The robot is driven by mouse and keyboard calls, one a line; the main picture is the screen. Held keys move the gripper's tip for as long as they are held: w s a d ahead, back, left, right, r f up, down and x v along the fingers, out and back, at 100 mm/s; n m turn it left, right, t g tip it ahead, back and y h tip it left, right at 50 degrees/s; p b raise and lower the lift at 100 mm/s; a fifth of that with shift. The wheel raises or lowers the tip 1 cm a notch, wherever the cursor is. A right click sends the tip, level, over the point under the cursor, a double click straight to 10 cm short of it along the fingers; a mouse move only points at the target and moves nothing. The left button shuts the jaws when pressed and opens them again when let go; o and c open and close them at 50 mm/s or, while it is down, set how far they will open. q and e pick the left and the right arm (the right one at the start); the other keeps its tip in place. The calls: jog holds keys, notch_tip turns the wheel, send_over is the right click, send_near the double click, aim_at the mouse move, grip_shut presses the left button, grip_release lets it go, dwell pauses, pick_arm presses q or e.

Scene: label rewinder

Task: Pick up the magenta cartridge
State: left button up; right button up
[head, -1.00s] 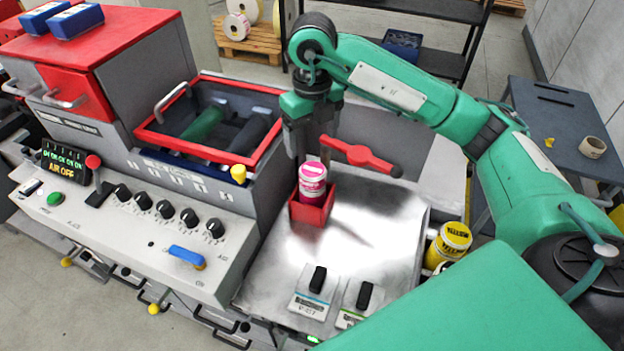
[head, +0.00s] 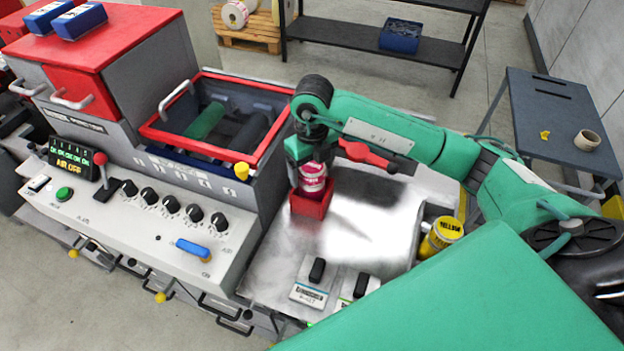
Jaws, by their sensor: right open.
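The magenta cartridge (head: 312,178), with a white and magenta label, stands upright in a small red holder (head: 311,204) on the metal worktop. My right gripper (head: 309,171) points down at the cartridge, its fingers around the upper part. The fingers are open; whether they touch the cartridge I cannot tell, as they are partly hidden. My left gripper is not in view.
A red handle (head: 366,154) lies just behind the gripper. A yellow cartridge (head: 441,236) stands at the worktop's right edge. Two small black-knobbed blocks (head: 314,285) sit at the front. The red-rimmed bin (head: 180,143) is at left. The middle worktop is clear.

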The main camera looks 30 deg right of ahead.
jog(key=shift+f+p, duration=0.3)
jog(key=shift+f, duration=0.9)
jog(key=c, duration=1.3)
jog(key=shift+c, duration=0.3)
jog(key=shift+r, duration=0.1)
